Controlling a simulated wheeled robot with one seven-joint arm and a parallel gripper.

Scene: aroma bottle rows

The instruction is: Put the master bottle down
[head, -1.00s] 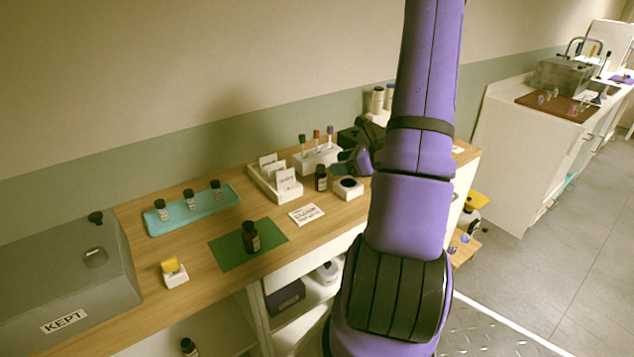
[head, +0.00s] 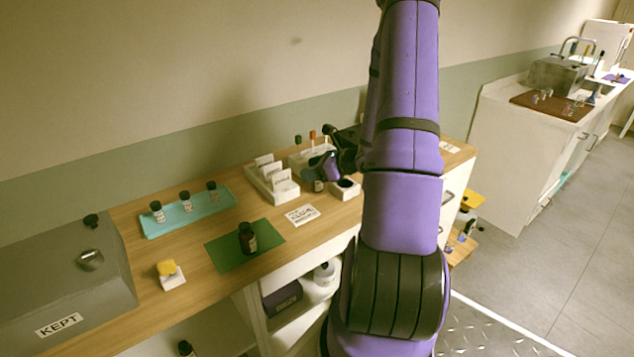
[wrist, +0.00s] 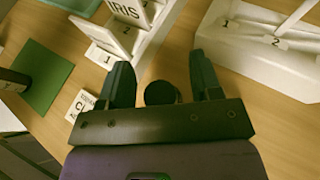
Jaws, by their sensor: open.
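Two dark bottles could be the master bottle; I cannot read their labels. One dark bottle (head: 247,238) stands upright on the green mat (head: 222,259). The other dark bottle (head: 318,186) stands on the wooden bench between the white card holder and a small white block with a dark round opening. My gripper (head: 322,168) is over this second bottle and partly hides it. In the wrist view the dark round cap (wrist: 162,92) shows between the spread fingers of my gripper (wrist: 161,80), with gaps on both sides.
The white block (head: 346,189) is just right. A teal tray (head: 172,229) with small bottles, a lettered card (head: 302,214), a yellow-topped block (head: 171,279) and a grey KEPT box (head: 95,292) lie left.

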